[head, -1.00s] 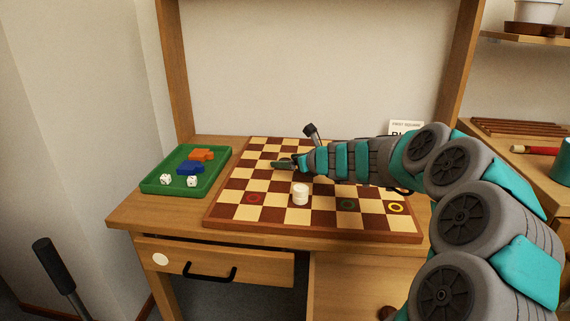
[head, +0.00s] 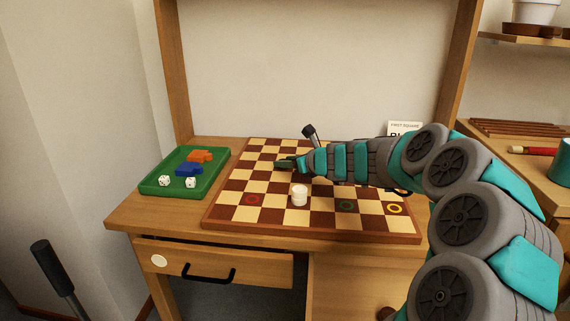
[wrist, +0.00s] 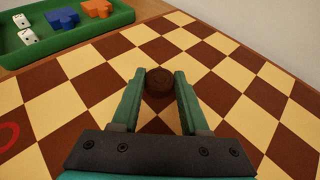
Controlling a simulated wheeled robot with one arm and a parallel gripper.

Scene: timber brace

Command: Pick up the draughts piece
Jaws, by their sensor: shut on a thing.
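A dark brown draughts piece (wrist: 159,83) sits between the fingertips of my gripper (wrist: 160,76) in the wrist view, low over or on the chequered board. The two green fingers are shut on its sides. In the head view my gripper (head: 286,163) is over the middle-left of the board (head: 309,237), and the dark piece cannot be made out there. I cannot tell whether the piece touches the board.
A stack of white pieces (head: 299,196) stands towards the board's front. Coloured rings mark several front squares, one red (head: 254,199). A green tray (head: 150,188) with dice and blue and orange pieces lies to the left.

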